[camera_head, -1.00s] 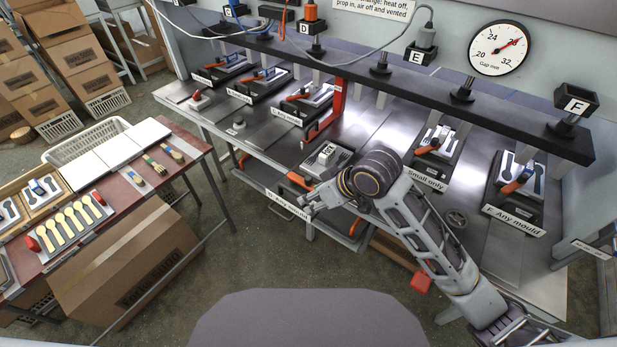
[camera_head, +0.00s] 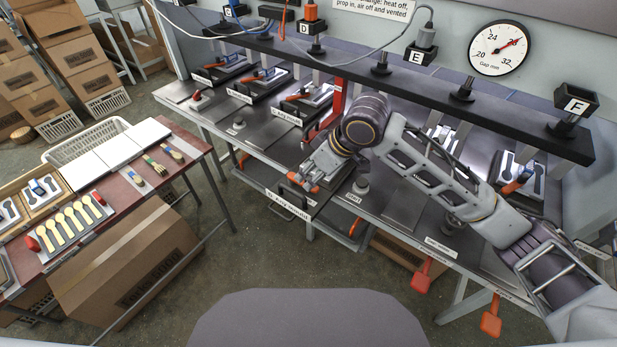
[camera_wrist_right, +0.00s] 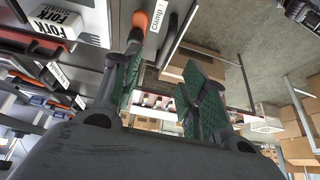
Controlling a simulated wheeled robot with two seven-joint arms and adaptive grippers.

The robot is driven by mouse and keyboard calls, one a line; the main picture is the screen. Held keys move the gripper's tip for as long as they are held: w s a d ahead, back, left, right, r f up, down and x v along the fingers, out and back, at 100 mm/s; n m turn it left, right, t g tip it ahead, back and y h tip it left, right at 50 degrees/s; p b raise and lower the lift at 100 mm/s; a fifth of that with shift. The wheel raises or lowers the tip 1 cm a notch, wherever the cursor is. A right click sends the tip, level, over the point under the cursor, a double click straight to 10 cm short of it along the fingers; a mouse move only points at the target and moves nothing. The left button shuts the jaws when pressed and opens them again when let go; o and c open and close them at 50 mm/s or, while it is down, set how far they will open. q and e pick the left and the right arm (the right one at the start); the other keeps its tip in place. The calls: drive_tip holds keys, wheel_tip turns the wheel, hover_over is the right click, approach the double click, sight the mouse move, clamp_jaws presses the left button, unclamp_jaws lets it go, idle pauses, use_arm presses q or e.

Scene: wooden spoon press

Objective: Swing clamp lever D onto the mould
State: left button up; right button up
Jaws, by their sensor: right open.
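Clamp lever D, with its orange handle (camera_head: 302,181), sits at the front of the station below the D sign. My right gripper (camera_head: 308,177) is over it and hides part of the lever and the mould behind. In the right wrist view, my right gripper (camera_wrist_right: 165,88) is open, its two green-padded fingers wide apart with nothing between them. The orange handle (camera_wrist_right: 139,20) shows just past the tip of the left-hand finger; I cannot tell whether they touch. The mould (camera_wrist_right: 62,26), marked FORK Small, lies at the upper left. My left gripper is out of view.
A red upright post (camera_head: 337,97) stands behind the gripper under the black overhead beam (camera_head: 400,87). Other stations with orange levers lie left and right along the steel bench. A red-topped table (camera_head: 115,193) with spoons stands left, across open floor.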

sight(309, 178)
drive_tip(key=shift+h, duration=0.6)
drive_tip(key=shift+w+d+r, duration=0.45)
drive_tip(key=shift+d+r, duration=0.1)
drive_tip(key=shift+r, duration=0.15)
drive_tip(key=shift+w+d+r, duration=0.45)
drive_tip(key=shift+d+r, duration=0.05)
drive_tip(key=shift+r, duration=0.2)
drive_tip(key=shift+w+d+r, duration=0.45)
drive_tip(key=shift+d+r, duration=0.1)
drive_tip(key=shift+r, duration=0.15)
drive_tip(key=shift+s+x, duration=0.15)
drive_tip(key=shift+x, duration=3.3)
drive_tip(key=shift+s+x, duration=0.1)
drive_tip(key=shift+x, duration=3.35)
clamp_jaws()
